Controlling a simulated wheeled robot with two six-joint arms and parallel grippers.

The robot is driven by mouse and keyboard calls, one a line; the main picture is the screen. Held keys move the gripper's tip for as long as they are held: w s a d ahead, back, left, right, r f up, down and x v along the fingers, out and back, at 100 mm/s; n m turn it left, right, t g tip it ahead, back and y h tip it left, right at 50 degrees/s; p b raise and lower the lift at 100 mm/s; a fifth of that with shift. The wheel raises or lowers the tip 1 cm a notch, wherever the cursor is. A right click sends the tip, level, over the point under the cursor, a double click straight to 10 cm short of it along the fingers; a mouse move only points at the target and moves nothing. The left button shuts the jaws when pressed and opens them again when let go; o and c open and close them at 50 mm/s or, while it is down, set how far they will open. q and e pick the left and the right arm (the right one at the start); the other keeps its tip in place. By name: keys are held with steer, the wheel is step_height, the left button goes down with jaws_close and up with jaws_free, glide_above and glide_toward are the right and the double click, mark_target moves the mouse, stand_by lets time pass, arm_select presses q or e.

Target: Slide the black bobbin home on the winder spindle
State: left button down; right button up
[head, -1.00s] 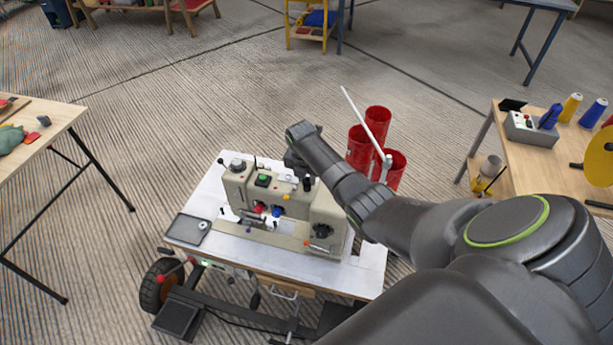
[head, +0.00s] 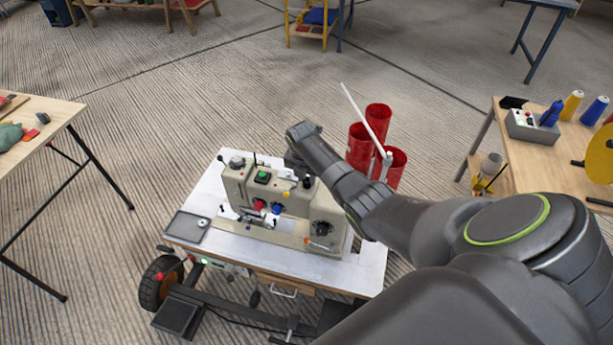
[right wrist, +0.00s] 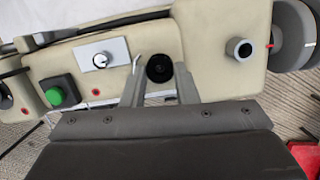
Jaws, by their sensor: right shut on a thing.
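The black bobbin (right wrist: 159,68) is between the two grey fingers of my right gripper (right wrist: 160,78), over the top of the beige machine (right wrist: 215,72) in the right wrist view. The gripper is shut on it. The winder spindle is not distinguishable; whatever lies under the bobbin is hidden, so I cannot tell how the two meet. In the head view, my right gripper (head: 294,168) reaches down to the top of the machine (head: 270,205), partly hidden by my wrist. My left gripper is not in view.
A green button (right wrist: 54,95), a dial plate (right wrist: 101,54) and a dark-topped post (right wrist: 240,48) are near the bobbin. Red cylinders (head: 378,120) and a white rod (head: 362,117) stand behind the machine. A grey tray (head: 187,226) lies on its white table (head: 350,277).

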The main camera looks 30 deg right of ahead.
steer(key=shift+f, duration=0.4)
stand_by(1.0)
steer(key=o, duration=0.8)
steer(key=shift+o, duration=0.2)
steer(key=shift+r, duration=0.1)
steer(key=shift+a+r+p, duration=0.1)
steer(key=shift+r+p, duration=0.2)
steer(key=shift+r, duration=0.3)
step_height(320, 180, up, 16)
steer(key=s+a, duration=0.1)
steer(key=a, duration=0.1)
steer(key=shift+s+a+p, duration=0.15)
steer(key=shift+s+p, duration=0.2)
steer(key=shift+p, duration=0.05)
steer(key=shift+f, duration=0.2)
